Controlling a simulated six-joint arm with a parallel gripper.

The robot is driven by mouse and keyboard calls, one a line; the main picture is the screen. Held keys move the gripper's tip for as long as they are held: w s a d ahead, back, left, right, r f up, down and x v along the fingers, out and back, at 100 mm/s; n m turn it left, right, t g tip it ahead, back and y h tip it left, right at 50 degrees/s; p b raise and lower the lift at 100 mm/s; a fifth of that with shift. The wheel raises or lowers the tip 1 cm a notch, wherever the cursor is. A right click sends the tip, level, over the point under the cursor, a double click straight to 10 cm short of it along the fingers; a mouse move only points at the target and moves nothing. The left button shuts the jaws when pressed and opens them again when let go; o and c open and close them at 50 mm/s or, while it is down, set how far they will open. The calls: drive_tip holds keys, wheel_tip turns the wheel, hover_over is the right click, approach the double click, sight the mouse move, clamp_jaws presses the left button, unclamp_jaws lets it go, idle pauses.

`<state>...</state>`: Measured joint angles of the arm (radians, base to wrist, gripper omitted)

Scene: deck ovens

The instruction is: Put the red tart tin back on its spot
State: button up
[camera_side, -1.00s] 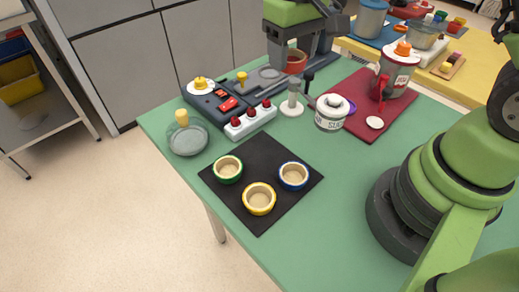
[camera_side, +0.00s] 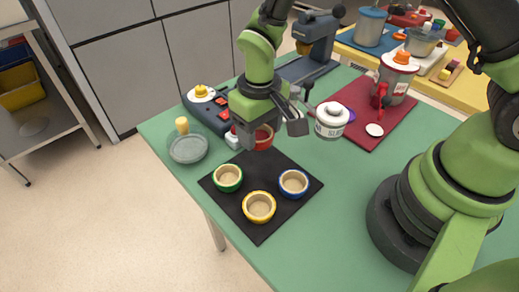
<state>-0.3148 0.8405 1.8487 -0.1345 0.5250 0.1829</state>
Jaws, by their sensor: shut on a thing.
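The red tart tin (camera_side: 264,140) is held in my gripper (camera_side: 266,127), whose jaws are shut on it. Part of the tin is hidden behind the jaws. It shows by the far corner of the black mat (camera_side: 258,232); I cannot tell its height above the mat or table. On the mat are a green tin (camera_side: 228,188) at the left, a yellow tin (camera_side: 259,217) at the near side and a blue tin (camera_side: 293,192) at the right. The far corner of the mat has no other tin.
A glass dish (camera_side: 188,148) and a switch panel (camera_side: 206,110) stand left of my gripper. A white jar (camera_side: 331,120) stands close on its right. A dark red mat (camera_side: 350,96) with a red-and-grey canister (camera_side: 394,82) lies behind. Green table (camera_side: 300,240) is clear at the front.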

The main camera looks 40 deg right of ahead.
sight(259, 140)
drive_tip(key=shift+f, duration=2.65)
drive_tip(key=shift+f, duration=0.1)
drive_tip(key=o, duration=1)
wheel_tip(259, 140, up, 12)
drive_tip(key=shift+r, duration=0.2)
